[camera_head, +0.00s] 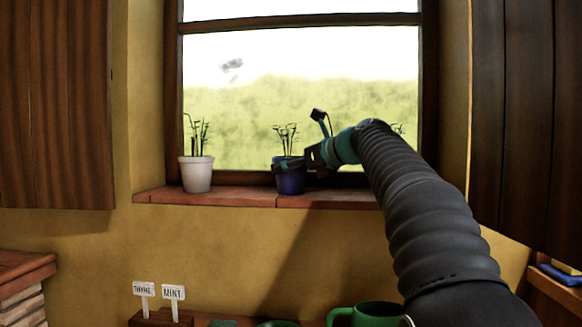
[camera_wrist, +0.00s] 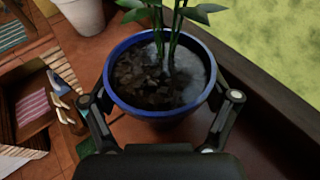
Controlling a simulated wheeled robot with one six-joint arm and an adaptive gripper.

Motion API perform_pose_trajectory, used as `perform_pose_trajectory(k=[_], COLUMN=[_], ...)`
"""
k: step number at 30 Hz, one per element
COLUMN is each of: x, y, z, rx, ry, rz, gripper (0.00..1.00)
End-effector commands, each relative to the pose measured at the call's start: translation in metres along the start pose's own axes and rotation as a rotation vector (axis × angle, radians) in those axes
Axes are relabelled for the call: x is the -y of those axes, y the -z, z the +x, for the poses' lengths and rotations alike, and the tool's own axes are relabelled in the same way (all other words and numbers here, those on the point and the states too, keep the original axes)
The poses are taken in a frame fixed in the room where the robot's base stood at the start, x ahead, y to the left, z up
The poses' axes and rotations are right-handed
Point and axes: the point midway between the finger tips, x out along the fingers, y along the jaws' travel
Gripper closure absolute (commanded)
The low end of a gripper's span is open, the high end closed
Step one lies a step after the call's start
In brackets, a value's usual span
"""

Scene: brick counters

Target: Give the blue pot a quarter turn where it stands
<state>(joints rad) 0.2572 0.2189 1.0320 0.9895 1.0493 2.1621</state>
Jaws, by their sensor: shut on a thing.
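The blue pot (camera_head: 290,181) stands upright on the brick window sill (camera_head: 236,199), with a thin green plant growing from it. In the wrist view the blue pot (camera_wrist: 113,62) shows its round blue rim, dark soil with a pale wet-looking patch, and green stems. My gripper (camera_head: 302,163) reaches it from the right. In the wrist view the fingers of my gripper (camera_wrist: 160,103) lie on both sides of the pot, just below the rim, shut on it. The fingertips are partly hidden by the pot.
A white pot (camera_head: 197,174) with a plant stands to the left on the sill, with a gap between. Another plant (camera_head: 397,128) shows behind my arm. The window frame (camera_head: 240,178) runs close behind the pots.

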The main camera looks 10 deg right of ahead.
Motion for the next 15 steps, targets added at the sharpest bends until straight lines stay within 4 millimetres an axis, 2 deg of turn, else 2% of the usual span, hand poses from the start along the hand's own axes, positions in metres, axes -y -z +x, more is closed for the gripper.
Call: perform_pose_trajectory(k=[7, 8, 9, 15], x=[-0.0006, -0.0005, -0.0006, -0.0004], y=[-0.0012, -0.0012, -0.0012, -0.0006], z=[-0.0006, -0.0006, -0.0006, -0.0002], rx=[0.002, 0.002, 0.002, 0.001], ry=[0.001, 0.001, 0.001, 0.001], rz=[-0.001, -0.001, -0.001, 0.000], gripper=[0.73, 0.11, 0.01, 0.00])
